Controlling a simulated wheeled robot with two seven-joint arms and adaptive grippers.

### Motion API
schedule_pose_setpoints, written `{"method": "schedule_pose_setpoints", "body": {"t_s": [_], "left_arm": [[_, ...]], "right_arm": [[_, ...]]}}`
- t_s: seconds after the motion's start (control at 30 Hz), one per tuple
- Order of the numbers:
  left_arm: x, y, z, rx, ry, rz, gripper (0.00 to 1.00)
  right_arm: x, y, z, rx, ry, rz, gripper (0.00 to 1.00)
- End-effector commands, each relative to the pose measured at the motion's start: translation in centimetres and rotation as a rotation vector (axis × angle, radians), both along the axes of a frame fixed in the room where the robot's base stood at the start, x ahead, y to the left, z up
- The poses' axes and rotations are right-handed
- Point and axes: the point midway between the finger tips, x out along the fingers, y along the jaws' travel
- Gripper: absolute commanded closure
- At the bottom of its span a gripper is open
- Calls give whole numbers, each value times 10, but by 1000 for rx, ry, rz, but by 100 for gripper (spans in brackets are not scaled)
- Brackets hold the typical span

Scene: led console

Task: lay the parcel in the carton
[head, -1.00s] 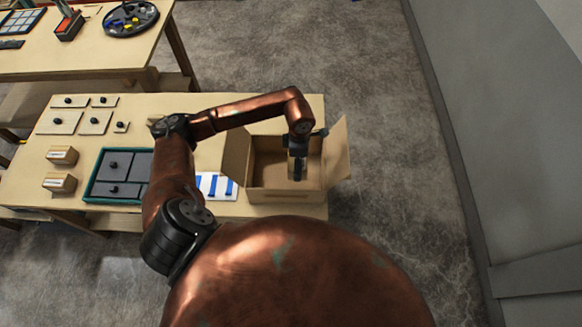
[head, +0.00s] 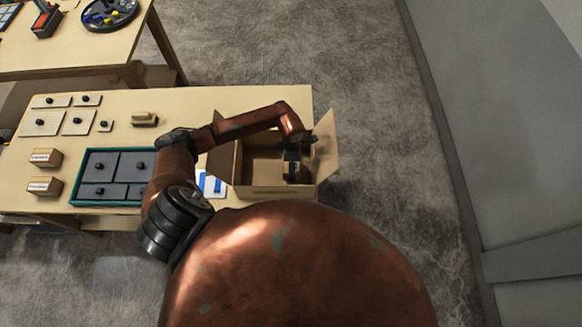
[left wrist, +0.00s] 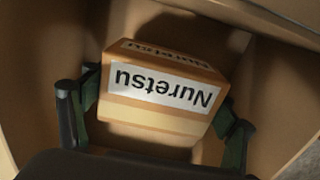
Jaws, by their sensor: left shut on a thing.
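The parcel (left wrist: 165,85) is a small tan box with a white label reading "Nuretsu", seen upside down in the left wrist view. My left gripper (left wrist: 160,120) has a finger on each side of it and is shut on it. In the head view, my left gripper (head: 291,172) points down inside the open carton (head: 262,191), towards its right side. The gripper hides the parcel there. Brown carton walls surround the parcel in the left wrist view; I cannot tell whether it touches the floor. My right gripper is not in view.
The carton's side flaps stand open at the table's (head: 225,100) right end. A second table stands behind.

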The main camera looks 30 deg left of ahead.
Motion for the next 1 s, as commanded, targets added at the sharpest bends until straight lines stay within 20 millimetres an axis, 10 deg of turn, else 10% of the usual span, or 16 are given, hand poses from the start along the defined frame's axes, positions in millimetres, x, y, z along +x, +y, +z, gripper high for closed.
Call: {"method": "schedule_pose_setpoints", "body": {"t_s": [0.6, 0.63, 1.0], "left_arm": [[1, -2, -37, -1, 1, -4, 56], [0, -2, -38, 0, 1, -3, 20], [0, -2, -36, 0, 1, -3, 3]], "right_arm": [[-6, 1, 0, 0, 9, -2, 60], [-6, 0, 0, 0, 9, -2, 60], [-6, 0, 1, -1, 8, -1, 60]]}}
